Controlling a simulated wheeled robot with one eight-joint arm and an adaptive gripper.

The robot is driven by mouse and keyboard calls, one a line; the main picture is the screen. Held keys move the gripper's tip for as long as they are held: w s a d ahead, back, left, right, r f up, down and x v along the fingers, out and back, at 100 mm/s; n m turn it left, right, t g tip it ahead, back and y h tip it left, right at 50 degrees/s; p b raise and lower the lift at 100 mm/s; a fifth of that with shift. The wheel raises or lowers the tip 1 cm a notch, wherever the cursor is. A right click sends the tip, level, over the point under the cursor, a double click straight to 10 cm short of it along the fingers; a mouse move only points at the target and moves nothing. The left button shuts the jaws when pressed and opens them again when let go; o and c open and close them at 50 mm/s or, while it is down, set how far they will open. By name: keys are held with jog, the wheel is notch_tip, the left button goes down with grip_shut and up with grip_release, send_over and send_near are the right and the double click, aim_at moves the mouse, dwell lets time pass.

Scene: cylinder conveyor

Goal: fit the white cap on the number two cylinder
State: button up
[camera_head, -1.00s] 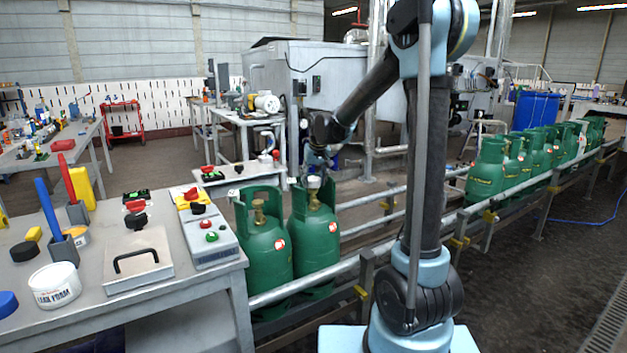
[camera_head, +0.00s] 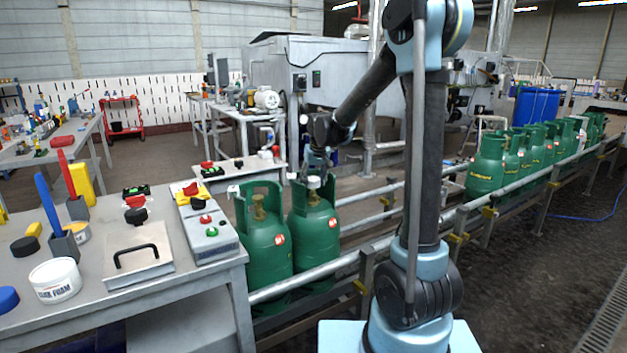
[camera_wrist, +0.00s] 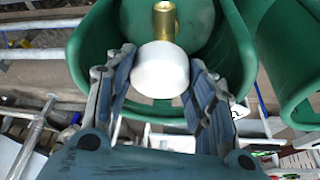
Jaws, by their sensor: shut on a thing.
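My gripper (camera_head: 316,172) is over the right one of the two near green cylinders (camera_head: 315,240). In the wrist view its two fingers (camera_wrist: 160,85) are closed around the sides of the white cap (camera_wrist: 160,70). The cap also shows small in the head view (camera_head: 313,183), at the top of that cylinder, inside its collar. A brass valve (camera_wrist: 164,20) shows just beyond the cap in the wrist view. The cap hides part of the valve, so I cannot tell whether it touches it. No number is readable on the cylinders.
A second green cylinder (camera_head: 265,245) with a bare brass valve stands close on the left. Metal rails (camera_head: 345,262) run along the conveyor, with several more cylinders (camera_head: 487,168) farther right. A workbench (camera_head: 95,325) with tools and a white tub (camera_head: 55,281) is at the left.

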jog(key=shift+f, duration=0.85)
jog(key=o, duration=1)
jog(key=shift+c, duration=0.2)
jog(key=v, duration=1.2)
jog(key=shift+d+f, duration=0.1)
